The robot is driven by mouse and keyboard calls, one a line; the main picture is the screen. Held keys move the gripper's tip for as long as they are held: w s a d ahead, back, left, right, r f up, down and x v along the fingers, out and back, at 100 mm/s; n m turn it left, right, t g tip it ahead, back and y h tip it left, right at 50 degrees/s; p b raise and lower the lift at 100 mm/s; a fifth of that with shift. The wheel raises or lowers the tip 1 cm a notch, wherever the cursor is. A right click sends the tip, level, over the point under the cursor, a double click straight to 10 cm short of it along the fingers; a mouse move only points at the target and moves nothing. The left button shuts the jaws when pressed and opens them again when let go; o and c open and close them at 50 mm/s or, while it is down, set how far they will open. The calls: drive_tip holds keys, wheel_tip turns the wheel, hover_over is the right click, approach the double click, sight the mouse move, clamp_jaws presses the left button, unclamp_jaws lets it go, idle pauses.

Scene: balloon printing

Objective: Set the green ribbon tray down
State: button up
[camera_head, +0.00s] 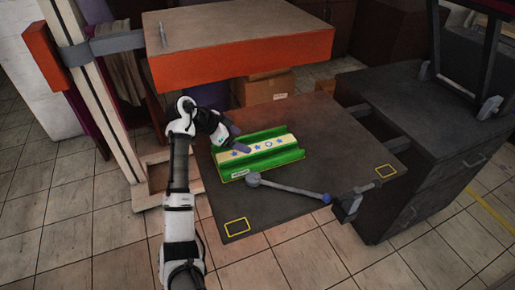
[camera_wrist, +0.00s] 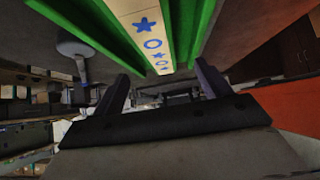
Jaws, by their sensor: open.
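The green ribbon tray (camera_head: 282,160) rests on the dark table plate (camera_head: 334,130). A cream ribbon (camera_head: 266,147) with blue stars and rings lies along its channel, and a small white label is on its near left end. In the wrist view the tray's green walls (camera_wrist: 203,24) and the ribbon (camera_wrist: 148,30) show at the top. My gripper (camera_head: 239,139) is at the tray's left end in the head view. In the wrist view its two dark fingers (camera_wrist: 160,88) are apart with nothing clearly between them. Whether a finger touches the tray, I cannot tell.
A grey lever with a ball end (camera_head: 253,179) and blue tip lies in front of the tray. An orange-edged press block (camera_head: 245,55) overhangs behind. Yellow outlined squares (camera_head: 237,226) mark the table corners. A dark cabinet (camera_head: 425,165) stands right. Cardboard boxes (camera_head: 265,87) stand behind.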

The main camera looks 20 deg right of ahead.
sight(256, 148)
drive_tip(key=shift+x, duration=1.25)
drive_tip(key=p+x, duration=0.3)
drive_tip(key=x, duration=0.1)
drive_tip(key=shift+s+d, duration=0.1)
drive_tip(key=shift+s, duration=0.15)
drive_tip(key=shift+d+f, duration=0.2)
drive_tip(key=shift+f, duration=0.2)
drive_tip(key=c, duration=1.2)
drive_tip(key=shift+r, duration=0.1)
drive_tip(key=shift+c, duration=0.9)
drive_tip(key=shift+r, duration=0.1)
